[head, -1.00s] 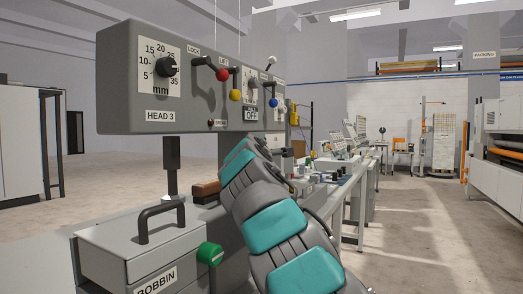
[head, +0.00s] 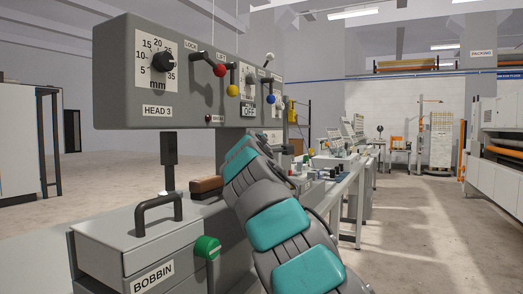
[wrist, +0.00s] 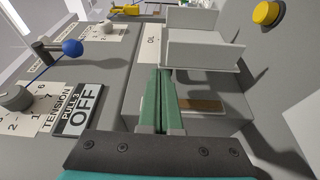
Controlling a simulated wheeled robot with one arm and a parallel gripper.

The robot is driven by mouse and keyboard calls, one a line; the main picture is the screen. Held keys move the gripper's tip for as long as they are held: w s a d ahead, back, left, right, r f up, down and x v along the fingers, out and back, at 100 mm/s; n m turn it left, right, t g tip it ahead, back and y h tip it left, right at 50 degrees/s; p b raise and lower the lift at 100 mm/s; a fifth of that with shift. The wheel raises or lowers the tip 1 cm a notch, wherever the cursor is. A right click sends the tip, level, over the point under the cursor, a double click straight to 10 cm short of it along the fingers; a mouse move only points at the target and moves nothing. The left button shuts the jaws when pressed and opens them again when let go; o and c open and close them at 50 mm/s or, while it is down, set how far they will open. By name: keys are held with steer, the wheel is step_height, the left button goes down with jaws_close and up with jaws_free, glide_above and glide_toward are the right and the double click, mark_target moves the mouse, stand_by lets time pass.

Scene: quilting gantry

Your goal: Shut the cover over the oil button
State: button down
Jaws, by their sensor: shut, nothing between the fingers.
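In the wrist view, a pale box-like cover (wrist: 204,52) stands out from the grey machine beside a partly hidden label (wrist: 152,45) that seems to read OIL. Its pale panels meet at an angle, and it looks open. I cannot make out the oil button. My gripper (wrist: 164,72) has its green fingers together and empty. The fingertips are at the cover's near edge; I cannot tell whether they touch it. In the head view my arm hides the gripper and the cover.
A HEAD 3 panel (head: 133,80) with knobs and levers overhangs the machine at left. A BOBBIN box (head: 140,245) with a handle and a green knob (head: 207,248) stand below. In the wrist view, a blue-knobbed lever (wrist: 72,47) and a yellow round button (wrist: 268,12) flank the cover.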

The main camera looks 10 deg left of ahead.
steer(key=shift+s+d+f+m+b, duration=0.1)
steer(key=shift+d+m+b, duration=0.2)
steer(key=shift+b, duration=0.25)
steer(key=s+d+f+m+t+b, duration=0.1)
steer(key=d+m+b, duration=0.4)
steer(key=b, duration=0.5)
steer(key=shift+s+d+f+t+h, duration=0.3)
steer(key=shift+s+d+f+t, duration=0.1)
steer(key=shift+s+d+f, duration=0.15)
steer(key=shift+s, duration=0.1)
